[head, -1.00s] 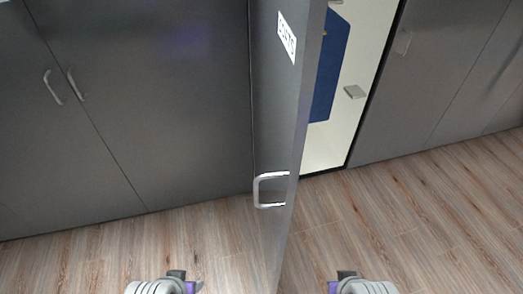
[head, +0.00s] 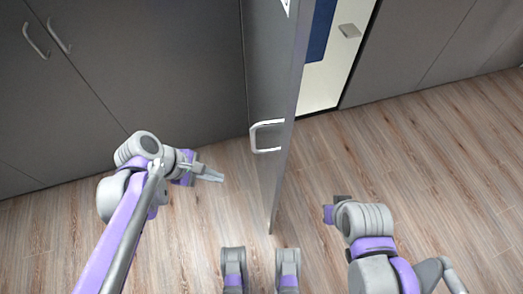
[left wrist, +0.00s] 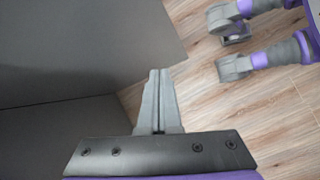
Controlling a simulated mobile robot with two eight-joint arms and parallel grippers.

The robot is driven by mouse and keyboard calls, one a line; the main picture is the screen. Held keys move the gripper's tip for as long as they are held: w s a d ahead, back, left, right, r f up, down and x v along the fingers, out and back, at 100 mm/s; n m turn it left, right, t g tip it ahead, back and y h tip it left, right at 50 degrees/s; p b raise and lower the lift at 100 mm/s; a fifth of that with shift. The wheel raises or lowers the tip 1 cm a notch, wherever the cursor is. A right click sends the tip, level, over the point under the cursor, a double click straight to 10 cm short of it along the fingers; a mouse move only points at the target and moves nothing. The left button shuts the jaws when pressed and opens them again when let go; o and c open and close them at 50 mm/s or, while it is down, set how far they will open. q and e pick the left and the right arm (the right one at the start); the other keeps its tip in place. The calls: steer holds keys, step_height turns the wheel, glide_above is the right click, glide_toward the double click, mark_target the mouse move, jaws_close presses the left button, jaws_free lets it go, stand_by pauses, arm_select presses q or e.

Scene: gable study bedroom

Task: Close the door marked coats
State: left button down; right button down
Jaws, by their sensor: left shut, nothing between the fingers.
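The grey door (head: 266,90) stands open, jutting from the cabinet front toward me, in the head view. Only the lower corner of its white sign (head: 286,6) shows, too little to read. A silver bar handle (head: 267,136) is on its left face. My left gripper (head: 221,178) is shut and empty, left of the door and apart from it, below handle level in the picture. In the left wrist view its fingers (left wrist: 159,75) are together in front of grey panels. My right arm is right of the door; its gripper's fingers (head: 340,199) are not clearly visible.
Right of the door the pale cupboard interior (head: 319,95) is open, with a blue item (head: 321,32) hanging inside. Closed grey cabinet doors (head: 140,70) stand at left, and more (head: 430,45) at right. The wooden floor (head: 440,150) is clear.

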arm_select(q)
steer(key=w+r+n+h, duration=0.2)
steer(key=w+r+n, duration=0.1)
steer(key=w+n, duration=0.1)
steer(key=b, duration=0.2)
glide_toward(270, 166)
step_height(270, 166, down, 4)
steer(key=shift+w+d, duration=0.2)
steer(key=shift+d, duration=0.75)
steer(key=shift+w+d, duration=0.15)
steer(key=shift+d, duration=0.8)
steer(key=shift+d, duration=0.1)
